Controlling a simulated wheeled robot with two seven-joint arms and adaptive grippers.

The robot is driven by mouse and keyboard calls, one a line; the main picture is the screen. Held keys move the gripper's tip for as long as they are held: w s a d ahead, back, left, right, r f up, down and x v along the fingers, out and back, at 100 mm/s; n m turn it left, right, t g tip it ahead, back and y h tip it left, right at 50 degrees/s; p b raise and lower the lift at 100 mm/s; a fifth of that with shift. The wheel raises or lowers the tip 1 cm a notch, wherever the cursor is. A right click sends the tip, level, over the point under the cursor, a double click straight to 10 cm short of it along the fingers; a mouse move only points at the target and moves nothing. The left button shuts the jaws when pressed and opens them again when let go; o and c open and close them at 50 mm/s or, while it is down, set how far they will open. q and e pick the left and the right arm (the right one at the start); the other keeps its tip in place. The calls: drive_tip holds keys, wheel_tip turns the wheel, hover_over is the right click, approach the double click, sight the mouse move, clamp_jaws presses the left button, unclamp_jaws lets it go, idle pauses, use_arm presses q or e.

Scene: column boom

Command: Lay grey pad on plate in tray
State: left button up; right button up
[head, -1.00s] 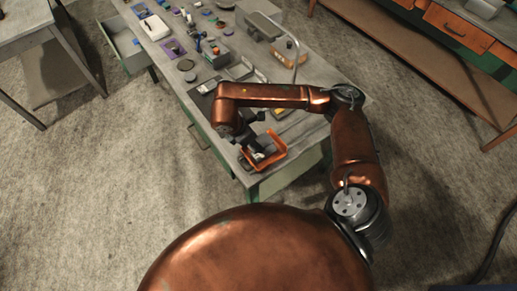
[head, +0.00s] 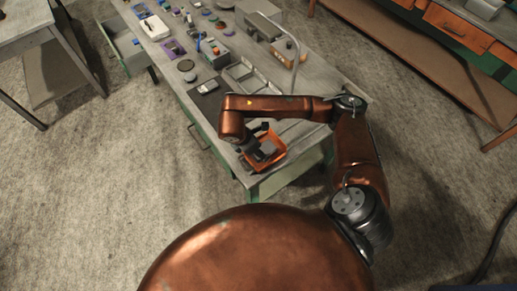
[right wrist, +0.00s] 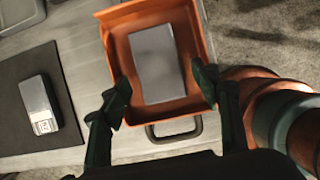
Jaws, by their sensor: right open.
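The orange tray (right wrist: 119,58) lies below my right gripper (right wrist: 164,86) in the right wrist view. It also shows at the near end of the bench in the head view (head: 279,153). A flat grey rectangular slab (right wrist: 157,62) lies inside the tray, with lighter edges. I cannot tell whether it is the plate alone or the pad on the plate. My right gripper is open and empty, its fingers spread either side of the slab over the tray's near part. In the head view my right gripper (head: 256,139) is partly hidden by my forearm. My left gripper is not in view.
A dark mat (right wrist: 75,90) left of the tray holds a small silver block (right wrist: 38,104) with a label. Open floor surrounds the bench.

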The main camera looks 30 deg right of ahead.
drive_tip(key=p+v, duration=0.1)
drive_tip(key=v, duration=1.1)
